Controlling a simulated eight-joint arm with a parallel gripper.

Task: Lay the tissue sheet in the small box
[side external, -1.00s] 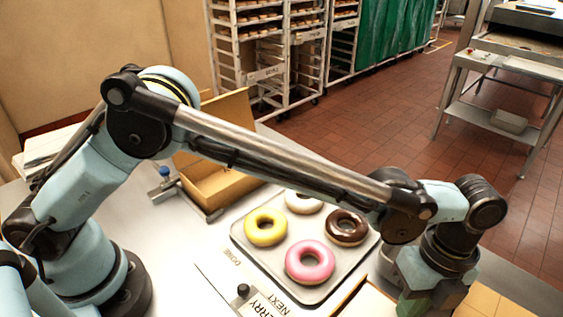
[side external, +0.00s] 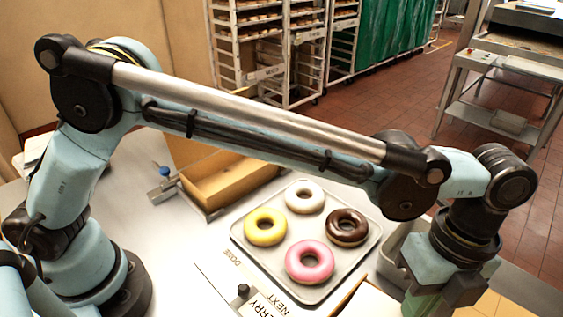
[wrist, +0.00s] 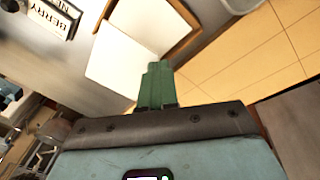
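My gripper (wrist: 157,80) has green fingers that sit close together in the wrist view, with no gap visible between them. I see nothing clearly held in them. In the side view my gripper (side external: 428,300) is at the lower right, partly cut off by the frame edge. A small box with brown walls (wrist: 184,42) and a white inside lies just beyond the fingertips. In the side view the box's white part (side external: 368,304) shows at the bottom edge, left of my gripper.
A metal tray (side external: 246,240) holds pink, yellow, white and chocolate doughnuts. A larger open brown carton (side external: 232,188) stands behind it. A grey bin (side external: 396,250) is beside my wrist. A lettered sign (side external: 264,304) lies in front. Tan panels (wrist: 250,55) are right of the box.

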